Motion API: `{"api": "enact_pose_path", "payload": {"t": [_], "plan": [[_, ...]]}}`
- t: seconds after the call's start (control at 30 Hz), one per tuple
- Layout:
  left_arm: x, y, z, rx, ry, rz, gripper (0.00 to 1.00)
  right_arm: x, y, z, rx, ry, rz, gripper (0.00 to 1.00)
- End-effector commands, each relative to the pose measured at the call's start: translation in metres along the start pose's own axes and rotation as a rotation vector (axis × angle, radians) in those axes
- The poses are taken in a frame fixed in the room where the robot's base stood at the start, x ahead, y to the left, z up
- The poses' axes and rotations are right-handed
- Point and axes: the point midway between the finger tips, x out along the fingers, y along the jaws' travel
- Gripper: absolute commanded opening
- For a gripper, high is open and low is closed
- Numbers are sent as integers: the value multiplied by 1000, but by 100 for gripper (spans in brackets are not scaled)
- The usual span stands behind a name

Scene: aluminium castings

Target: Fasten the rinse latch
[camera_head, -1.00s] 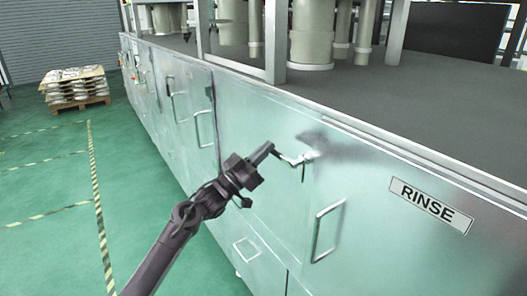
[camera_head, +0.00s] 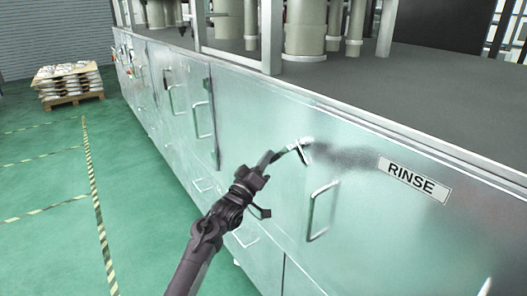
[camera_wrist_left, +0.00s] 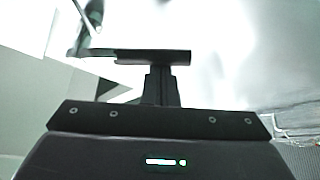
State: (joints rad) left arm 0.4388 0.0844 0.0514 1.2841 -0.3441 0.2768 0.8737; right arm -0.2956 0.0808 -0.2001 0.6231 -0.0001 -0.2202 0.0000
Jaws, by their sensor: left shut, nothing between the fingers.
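The rinse latch (camera_head: 303,149) is a small bright metal lever on the front of the steel cabinet, left of the RINSE label (camera_head: 413,180). My left gripper (camera_head: 275,155) reaches up from below and is shut and empty. Its tip is at the left end of the latch; I cannot tell whether they touch. In the left wrist view the dark shut fingers (camera_wrist_left: 154,56) show against blurred bright metal. A dark and pale piece at the upper left there may be part of the latch. My right gripper is not in view.
A door handle (camera_head: 321,211) sticks out right of my left arm, below the latch. More handles (camera_head: 203,119) line the cabinet front to the left. Green floor is open at left, with a loaded pallet (camera_head: 70,84) at the back.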

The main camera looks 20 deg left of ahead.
Motion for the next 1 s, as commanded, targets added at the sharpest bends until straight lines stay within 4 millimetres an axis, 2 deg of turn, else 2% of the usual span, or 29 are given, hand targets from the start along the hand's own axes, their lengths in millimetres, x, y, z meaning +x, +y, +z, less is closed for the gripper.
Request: {"api": "enact_pose_path", "payload": {"t": [0.1, 0.27, 0.6, 1.0], "plan": [[-5, -1, 9, -2, -3, 0, 0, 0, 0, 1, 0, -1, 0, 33], [-10, 1, 18, -126, 0, -72, 0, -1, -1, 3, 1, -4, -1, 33], [-21, 11, 37, -116, -2, -65, 0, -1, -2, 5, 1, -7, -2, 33], [-28, 21, 48, -114, -3, -65, 0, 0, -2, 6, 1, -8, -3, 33]]}}
